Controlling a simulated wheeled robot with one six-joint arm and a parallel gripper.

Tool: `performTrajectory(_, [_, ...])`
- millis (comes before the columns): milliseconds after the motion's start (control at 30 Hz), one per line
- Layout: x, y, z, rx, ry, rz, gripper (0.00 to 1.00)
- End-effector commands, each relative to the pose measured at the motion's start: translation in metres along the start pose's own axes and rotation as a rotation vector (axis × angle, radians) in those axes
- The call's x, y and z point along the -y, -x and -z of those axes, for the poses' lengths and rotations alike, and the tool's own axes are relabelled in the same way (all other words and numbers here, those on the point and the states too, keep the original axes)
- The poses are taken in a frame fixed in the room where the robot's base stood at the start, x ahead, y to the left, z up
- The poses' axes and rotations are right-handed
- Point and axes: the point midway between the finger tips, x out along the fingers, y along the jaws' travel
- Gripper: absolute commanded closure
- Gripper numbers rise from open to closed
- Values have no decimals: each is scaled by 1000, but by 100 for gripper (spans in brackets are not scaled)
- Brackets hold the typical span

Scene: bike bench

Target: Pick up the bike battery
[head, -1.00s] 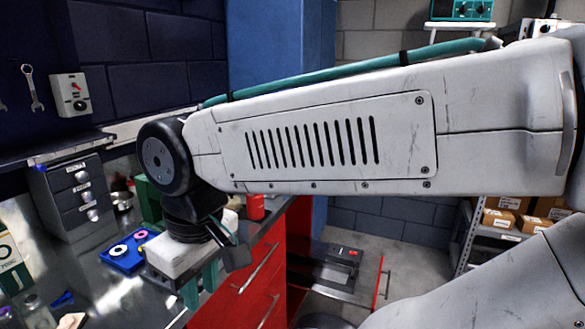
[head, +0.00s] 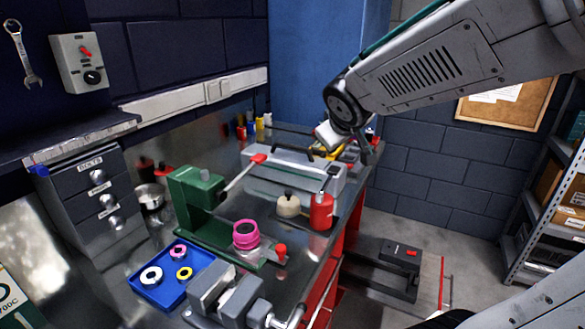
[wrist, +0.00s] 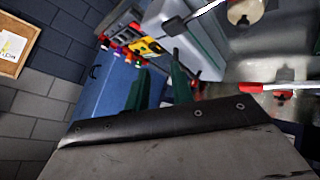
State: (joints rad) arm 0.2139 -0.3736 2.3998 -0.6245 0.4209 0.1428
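No object is clearly marked as the bike battery. A long light-grey case (head: 290,178) with a dark handle on top lies toward the far part of the bench and may be it; I cannot tell for certain. Its grey body also shows near the top of the wrist view (wrist: 182,38). My gripper (wrist: 158,90) shows two dark green fingers, apart, with nothing visibly held between them. In the head view my wrist is above the far end of the bench, just beyond the case, and the fingertips are hard to make out.
A green press (head: 197,205) with a red-tipped lever stands left of the case. A dark low unit (head: 385,268) is on the floor.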

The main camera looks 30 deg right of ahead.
Motion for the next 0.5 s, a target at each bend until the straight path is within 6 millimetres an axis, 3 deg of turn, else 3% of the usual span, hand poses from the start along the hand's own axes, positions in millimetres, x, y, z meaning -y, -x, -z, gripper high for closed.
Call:
performTrajectory(33, [-13, -27, 22, -75, 55, -16, 76])
performTrajectory(100, [-21, -56, 51, -196, 142, -6, 76])
performTrajectory(200, [-17, -92, 79, -343, 256, 66, 76])
performTrajectory(333, [-1, -124, 91, -476, 368, 197, 76])
performTrajectory(500, [17, -141, 90, -560, 438, 324, 76])
